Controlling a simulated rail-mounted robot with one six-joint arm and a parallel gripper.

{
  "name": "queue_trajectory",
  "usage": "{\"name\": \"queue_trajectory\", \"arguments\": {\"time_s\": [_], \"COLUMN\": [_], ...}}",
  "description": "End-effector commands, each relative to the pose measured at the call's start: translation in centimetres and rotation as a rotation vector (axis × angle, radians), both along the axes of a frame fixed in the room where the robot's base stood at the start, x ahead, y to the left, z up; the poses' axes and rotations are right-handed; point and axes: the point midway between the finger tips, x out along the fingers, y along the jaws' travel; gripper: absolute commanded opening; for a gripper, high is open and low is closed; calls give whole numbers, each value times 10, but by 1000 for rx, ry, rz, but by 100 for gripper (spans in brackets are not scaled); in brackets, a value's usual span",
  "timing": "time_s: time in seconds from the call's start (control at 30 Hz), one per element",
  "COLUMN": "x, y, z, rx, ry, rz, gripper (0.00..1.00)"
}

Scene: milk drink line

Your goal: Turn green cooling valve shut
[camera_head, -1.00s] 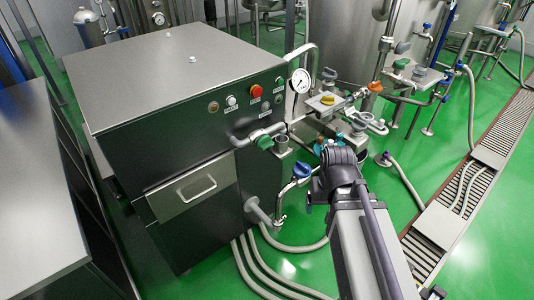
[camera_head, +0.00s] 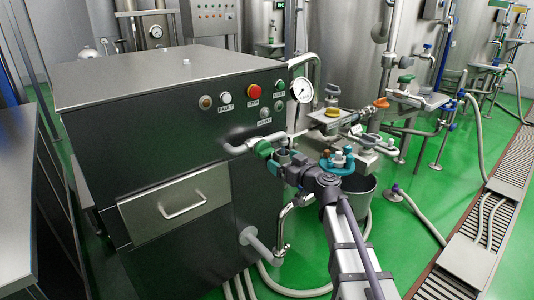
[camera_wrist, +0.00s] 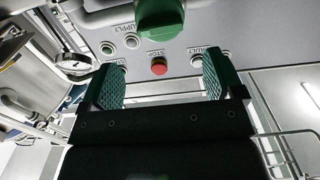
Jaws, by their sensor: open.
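The green cooling valve (camera_head: 263,149) sits on the pipe at the front right of the dark steel cabinet. In the wrist view a green knob (camera_wrist: 160,18) shows at the top middle, beyond the fingertips. My gripper (camera_wrist: 161,78) is open, with two green ribbed pads apart and nothing between them. The knob is apart from both pads in that view. In the head view my wrist is just right of and below the valve, and the fingers are partly hidden there.
Pipes, a blue valve knob (camera_head: 338,158) and a bucket (camera_head: 357,195) crowd the right side.

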Motion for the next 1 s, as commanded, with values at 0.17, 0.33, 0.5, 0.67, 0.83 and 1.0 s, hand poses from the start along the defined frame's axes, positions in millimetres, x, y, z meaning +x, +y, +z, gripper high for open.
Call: {"name": "queue_trajectory", "arguments": {"time_s": [0.17,0.33,0.5,0.67,0.83,1.0], "x": [38,62,68,67,67,67], "y": [27,46,53,53,52,52], "z": [0,0,0,0,0,0], "rx": [1,0,0,0,0,0], "ry": [1,1,1,1,1,1], "rz": [4,3,2,2,2,2], "gripper": [87,87,87,87,73,56]}}
